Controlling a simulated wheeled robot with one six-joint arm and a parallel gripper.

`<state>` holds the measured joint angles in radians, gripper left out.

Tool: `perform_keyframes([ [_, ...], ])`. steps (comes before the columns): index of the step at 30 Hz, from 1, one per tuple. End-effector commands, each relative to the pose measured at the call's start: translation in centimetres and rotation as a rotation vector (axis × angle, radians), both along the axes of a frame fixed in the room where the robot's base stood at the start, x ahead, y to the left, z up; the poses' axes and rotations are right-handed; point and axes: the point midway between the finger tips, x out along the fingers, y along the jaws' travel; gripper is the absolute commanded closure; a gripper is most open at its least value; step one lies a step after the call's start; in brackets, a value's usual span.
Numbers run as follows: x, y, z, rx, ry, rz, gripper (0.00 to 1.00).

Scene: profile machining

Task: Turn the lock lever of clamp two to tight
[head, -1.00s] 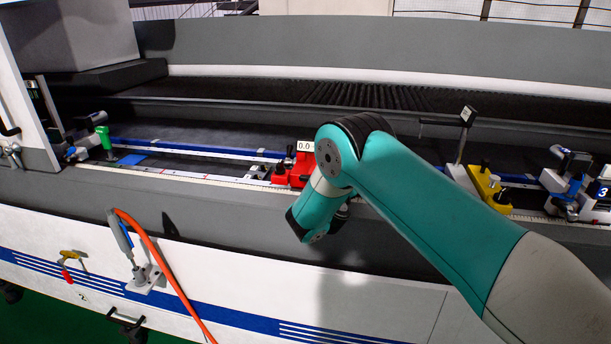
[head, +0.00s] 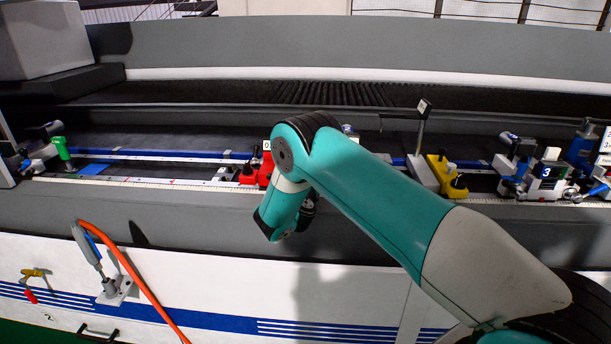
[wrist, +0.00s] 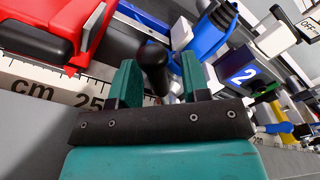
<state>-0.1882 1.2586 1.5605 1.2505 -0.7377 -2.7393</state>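Clamp two shows in the wrist view as a blue and white body with a "2" plate (wrist: 243,75) and a blue ribbed part (wrist: 213,30). A black rounded lever knob (wrist: 154,66) stands upright near it, probably its lock lever. My gripper (wrist: 162,78) is open, with one green finger on each side of the knob in the picture. Gaps show on both sides of the knob; I cannot tell how deep it sits between the fingers. In the head view my arm hides the gripper and most of clamp two.
A red block (wrist: 35,35) lies close left of the fingers, beside a ruler (wrist: 60,88). An "OFF" label (wrist: 308,28) shows at the upper right. In the head view, a yellow block (head: 440,172) and clamp three (head: 546,171) stand to the right along the rail.

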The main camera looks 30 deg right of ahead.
Motion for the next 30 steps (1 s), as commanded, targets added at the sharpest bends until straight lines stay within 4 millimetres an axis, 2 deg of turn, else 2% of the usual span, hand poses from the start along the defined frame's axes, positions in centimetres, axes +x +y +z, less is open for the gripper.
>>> perform_keyframes([
  [6,0.1,0.2,0.2,0.001,-0.006,0.004,0.57],
  [10,-0.5,0.8,0.2,0.0,-0.006,0.007,0.57],
  [14,-2.3,2.0,0.0,-0.001,-0.004,0.009,0.57],
  [18,-5.1,3.8,-0.2,-0.001,-0.004,0.009,0.57],
  [30,-7.5,5.4,-0.5,0.003,-0.01,0.007,0.57],
])
